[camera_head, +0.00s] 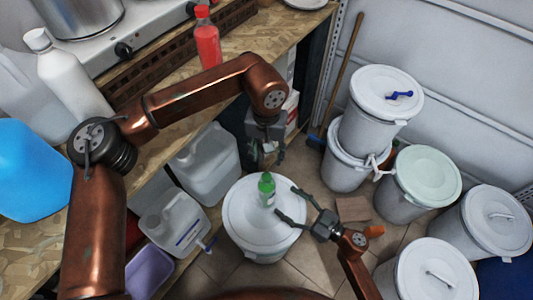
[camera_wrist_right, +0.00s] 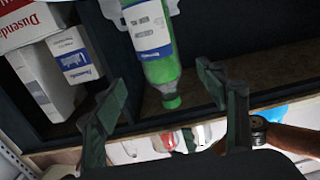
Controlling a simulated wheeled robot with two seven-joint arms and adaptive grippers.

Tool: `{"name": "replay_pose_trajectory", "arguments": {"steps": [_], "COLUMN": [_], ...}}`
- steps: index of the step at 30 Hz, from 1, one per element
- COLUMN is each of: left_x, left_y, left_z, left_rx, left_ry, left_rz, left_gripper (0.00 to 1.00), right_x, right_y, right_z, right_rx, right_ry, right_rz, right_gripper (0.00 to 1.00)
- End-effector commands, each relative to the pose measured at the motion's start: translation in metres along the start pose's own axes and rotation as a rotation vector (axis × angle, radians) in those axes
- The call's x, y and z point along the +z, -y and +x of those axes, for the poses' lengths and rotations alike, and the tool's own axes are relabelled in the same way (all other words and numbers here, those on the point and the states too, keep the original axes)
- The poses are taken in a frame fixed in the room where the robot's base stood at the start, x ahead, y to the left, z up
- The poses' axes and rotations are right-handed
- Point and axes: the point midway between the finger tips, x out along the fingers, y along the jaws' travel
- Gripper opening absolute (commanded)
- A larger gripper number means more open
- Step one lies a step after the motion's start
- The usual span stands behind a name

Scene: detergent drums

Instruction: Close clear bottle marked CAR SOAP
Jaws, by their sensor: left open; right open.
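A small bottle with a green cap (camera_head: 266,180) stands upright on the white drum lid (camera_head: 240,215) in the head view. In the right wrist view the picture is inverted, and the green-tinted bottle (camera_wrist_right: 160,68) shows a white and blue label too small to read; its cap (camera_wrist_right: 172,101) appears seated on the neck. My left gripper (camera_head: 268,155) is open just above the cap, its fingers partly hard to make out. My right gripper (camera_head: 286,202) is open to the right of the bottle, fingers pointing toward it, and apart from it in the right wrist view.
Several lidded drums (camera_head: 385,95) stand at the right, some stacked. A red bottle (camera_head: 207,40) and a white bottle (camera_head: 68,75) are on the wooden counter. A labelled jug (camera_head: 175,225) and a larger canister (camera_head: 207,160) sit on the lower shelf. Cartons (camera_wrist_right: 50,65) stand in the cabinet.

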Motion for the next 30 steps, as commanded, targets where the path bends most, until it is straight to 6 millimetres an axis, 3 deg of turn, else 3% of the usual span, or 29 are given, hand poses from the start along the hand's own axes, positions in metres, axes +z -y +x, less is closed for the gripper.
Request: {"name": "replay_pose_trajectory", "arguments": {"steps": [6, 24, 26, 30], "left_x": [0.000, 0.000, 0.001, 0.006], "left_y": [0.000, 0.000, 0.000, -0.001], "left_z": [0.000, -0.001, -0.006, -0.043], "left_rx": [0.000, 0.000, -0.001, -0.006], "left_ry": [0.000, -0.001, -0.004, -0.029], "left_rz": [0.000, 0.000, 0.000, 0.000], "left_gripper": [0.43, 0.43, 0.43, 0.43], "right_x": [0.000, -0.001, -0.006, -0.040], "right_y": [0.000, 0.000, 0.000, -0.001], "right_z": [-0.020, -0.022, -0.021, -0.021], "right_rx": [0.001, 0.001, 0.001, 0.001], "right_ry": [0.001, 0.000, -0.003, -0.017], "right_rz": [0.000, 0.000, -0.003, -0.024], "right_gripper": [0.66, 0.66, 0.66, 0.66]}}
